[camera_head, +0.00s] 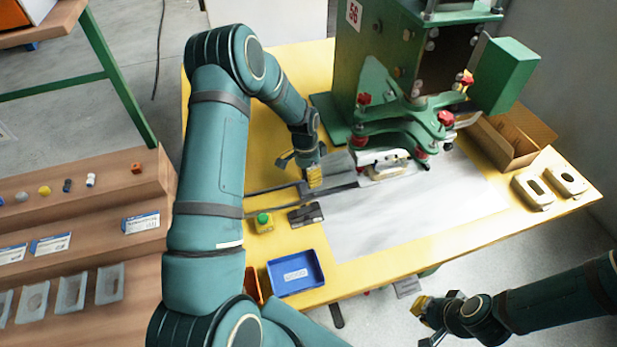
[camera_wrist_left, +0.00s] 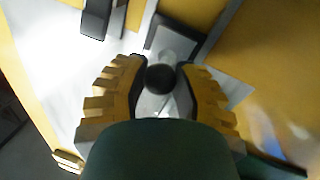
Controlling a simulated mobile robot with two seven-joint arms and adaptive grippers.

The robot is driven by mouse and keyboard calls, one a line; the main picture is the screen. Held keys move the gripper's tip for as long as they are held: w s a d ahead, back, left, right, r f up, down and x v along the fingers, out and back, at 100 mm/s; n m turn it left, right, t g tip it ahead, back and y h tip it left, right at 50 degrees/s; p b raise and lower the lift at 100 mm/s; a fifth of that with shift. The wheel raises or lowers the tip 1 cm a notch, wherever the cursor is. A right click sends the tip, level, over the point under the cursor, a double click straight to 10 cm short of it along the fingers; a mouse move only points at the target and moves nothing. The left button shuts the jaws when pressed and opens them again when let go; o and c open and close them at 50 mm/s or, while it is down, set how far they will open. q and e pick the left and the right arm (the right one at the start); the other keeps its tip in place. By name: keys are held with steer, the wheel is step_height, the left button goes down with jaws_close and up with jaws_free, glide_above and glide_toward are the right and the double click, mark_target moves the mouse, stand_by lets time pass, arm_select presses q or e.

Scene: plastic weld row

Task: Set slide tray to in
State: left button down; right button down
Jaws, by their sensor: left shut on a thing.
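The slide tray (camera_head: 338,167) is a grey plate on dark rails, left of the green press on the yellow table. My left gripper (camera_head: 315,178) is down at the tray's left end. In the left wrist view, the two yellow ribbed fingers of my left gripper (camera_wrist_left: 160,72) are shut on a round black knob (camera_wrist_left: 160,79). The grey tray plate (camera_wrist_left: 175,42) shows just beyond the knob; my gripper hides part of the tray. My right gripper (camera_head: 428,318) is off the table's front edge at the lower right, apart from the tray; its opening is unclear.
The green press (camera_head: 345,85) with red knobs stands behind the tray. A green button box (camera_head: 263,222), a black box (camera_head: 305,214) and a blue bin (camera_head: 295,272) are near the front left. A cardboard box (camera_head: 510,140) is at right. The grey sheet (camera_head: 410,220) is largely clear.

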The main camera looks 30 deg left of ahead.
arm_select(q)
steer(key=w+d, duration=0.2)
steer(key=w, duration=0.1)
steer(key=shift+d+b, duration=0.3)
steer(key=shift+b, duration=0.1)
steer(key=c, duration=0.7)
jaws_free()
steer(key=shift+w+d, duration=0.1)
steer(key=shift+o, duration=0.2)
step_height(320, 180, up, 12)
steer(key=w+a, duration=0.1)
steer(key=a, duration=0.1)
steer(key=shift+a+f, duration=0.1)
